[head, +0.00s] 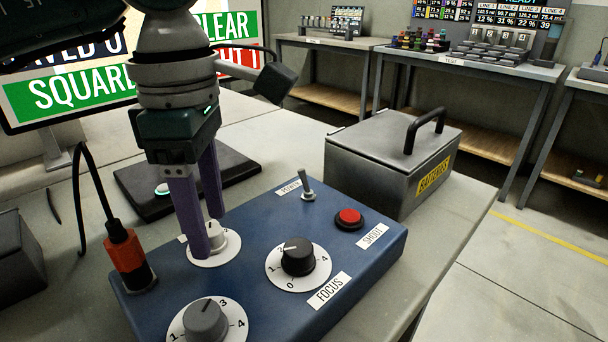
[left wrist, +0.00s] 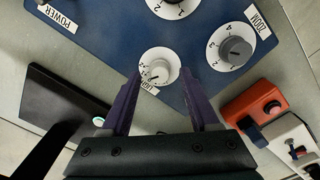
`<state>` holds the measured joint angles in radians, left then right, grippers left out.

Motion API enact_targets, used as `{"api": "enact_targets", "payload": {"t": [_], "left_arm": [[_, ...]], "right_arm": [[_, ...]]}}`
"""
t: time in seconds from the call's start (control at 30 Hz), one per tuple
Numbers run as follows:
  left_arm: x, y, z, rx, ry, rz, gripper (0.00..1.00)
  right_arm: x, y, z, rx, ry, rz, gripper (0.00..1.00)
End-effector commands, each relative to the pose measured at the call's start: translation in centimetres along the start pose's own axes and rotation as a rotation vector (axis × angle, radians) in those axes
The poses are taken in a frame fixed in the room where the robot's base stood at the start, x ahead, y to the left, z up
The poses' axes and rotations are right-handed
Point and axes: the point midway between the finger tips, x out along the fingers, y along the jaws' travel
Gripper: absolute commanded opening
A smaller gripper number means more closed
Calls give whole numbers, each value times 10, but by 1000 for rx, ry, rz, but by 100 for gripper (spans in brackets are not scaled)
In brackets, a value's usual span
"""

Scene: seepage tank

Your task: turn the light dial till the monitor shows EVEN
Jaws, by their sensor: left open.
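A blue control box (head: 340,235) carries several dials. My left gripper (head: 206,232) points down at the light dial (head: 228,243), with its two purple fingers open on either side of the pale knob. In the left wrist view the light dial (left wrist: 158,72) shows between the fingertips of the left gripper (left wrist: 160,75); I cannot tell if they touch the knob. The monitor (head: 60,95) at the back left shows SQUARE and CLEAR on green and a red panel with partly hidden text. My arm covers part of the screen, and I cannot read EVEN. My right gripper is not in view.
The focus dial (head: 298,257) and zoom dial (head: 205,320) sit close by. A toggle switch (head: 307,187), red button (head: 349,218) and red-black cable plug (head: 128,255) stand up from the box. A grey batteries case (head: 380,160) stands behind.

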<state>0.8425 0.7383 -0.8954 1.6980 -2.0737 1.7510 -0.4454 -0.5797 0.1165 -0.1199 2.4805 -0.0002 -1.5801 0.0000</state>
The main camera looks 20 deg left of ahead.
Motion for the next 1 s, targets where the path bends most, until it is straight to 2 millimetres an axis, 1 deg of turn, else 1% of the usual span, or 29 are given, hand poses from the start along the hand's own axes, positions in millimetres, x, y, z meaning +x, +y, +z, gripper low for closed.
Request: {"api": "enact_targets", "payload": {"t": [0.03,0.13,0.4,0.93,1.0], "left_arm": [[5,-1,0,0,1,-3,62],[10,0,0,0,0,-1,62],[11,0,0,0,-1,0,60],[11,0,0,0,-1,0,1],[11,0,0,0,-1,0,0]], "right_arm": [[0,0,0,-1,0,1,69],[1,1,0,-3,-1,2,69],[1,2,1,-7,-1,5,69],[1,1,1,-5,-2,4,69],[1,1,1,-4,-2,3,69]]}}
